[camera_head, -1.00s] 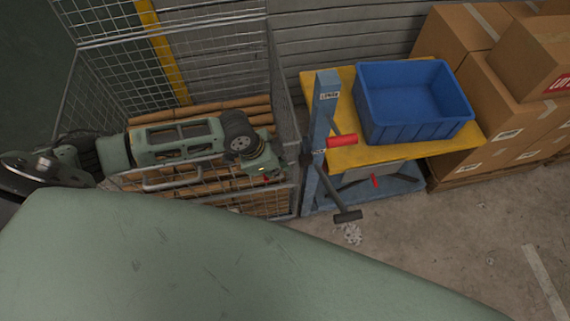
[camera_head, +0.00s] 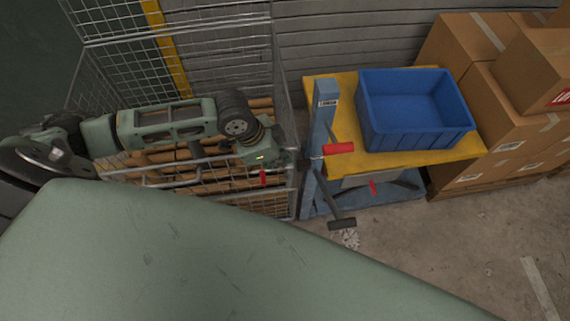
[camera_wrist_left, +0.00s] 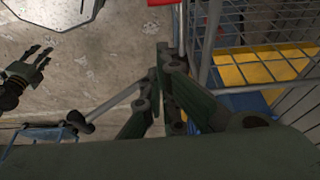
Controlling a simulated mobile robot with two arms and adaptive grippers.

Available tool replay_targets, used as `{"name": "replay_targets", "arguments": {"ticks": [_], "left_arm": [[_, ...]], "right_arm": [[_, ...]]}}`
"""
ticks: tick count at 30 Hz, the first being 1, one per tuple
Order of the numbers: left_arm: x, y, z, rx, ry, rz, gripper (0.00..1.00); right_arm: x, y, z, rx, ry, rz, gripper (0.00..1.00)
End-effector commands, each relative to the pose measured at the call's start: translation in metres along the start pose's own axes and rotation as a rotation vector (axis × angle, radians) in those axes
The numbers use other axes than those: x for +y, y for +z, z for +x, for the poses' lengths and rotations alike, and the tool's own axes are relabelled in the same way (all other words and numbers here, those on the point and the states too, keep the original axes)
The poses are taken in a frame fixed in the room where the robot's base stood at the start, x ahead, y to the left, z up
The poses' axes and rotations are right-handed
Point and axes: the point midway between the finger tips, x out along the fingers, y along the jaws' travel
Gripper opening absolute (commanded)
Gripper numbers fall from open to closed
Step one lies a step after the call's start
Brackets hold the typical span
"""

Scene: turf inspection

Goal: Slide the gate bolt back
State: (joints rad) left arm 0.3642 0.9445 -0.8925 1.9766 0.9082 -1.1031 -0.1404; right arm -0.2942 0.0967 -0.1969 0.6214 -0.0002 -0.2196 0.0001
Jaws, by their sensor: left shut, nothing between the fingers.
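The wire cage (camera_head: 283,70) stands at the left with a mesh gate front. A small red piece (camera_head: 263,178) shows on its front just below my left wrist. I cannot tell whether it belongs to the bolt; the bolt itself is not clear. My left gripper (camera_head: 296,160) is at the cage's front right corner, beside the blue post. In the left wrist view its fingers (camera_wrist_left: 172,60) are shut and empty, close to a grey post (camera_wrist_left: 206,50) with red beside it. Contact cannot be told. My right gripper (camera_wrist_left: 38,62) shows open, away at the left of that view.
A blue lift table (camera_head: 322,125) with a yellow top (camera_head: 435,157) stands right of the cage. It carries a blue crate (camera_head: 385,125). A red-gripped handle (camera_head: 338,148) sticks out near my left gripper. Cardboard boxes (camera_head: 510,110) stack at the right.

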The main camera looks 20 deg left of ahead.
Motion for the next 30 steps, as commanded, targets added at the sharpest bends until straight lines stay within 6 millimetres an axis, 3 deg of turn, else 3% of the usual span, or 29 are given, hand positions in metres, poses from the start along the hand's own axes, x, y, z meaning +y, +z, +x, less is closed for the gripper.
{"name": "replay_targets", "arguments": {"ticks": [7,25,30], "left_arm": [[0.000,-0.001,-0.025,0.002,-0.001,0.001,0.00],[0.000,-0.001,-0.028,0.003,0.000,0.001,0.00],[0.026,-0.016,-0.019,0.033,0.013,0.013,0.00]], "right_arm": [[-0.028,0.008,0.002,-0.010,-0.032,0.006,0.40],[-0.015,0.004,0.002,-0.005,-0.017,0.004,0.40],[-0.013,0.004,0.003,-0.005,-0.014,0.004,0.40]]}}
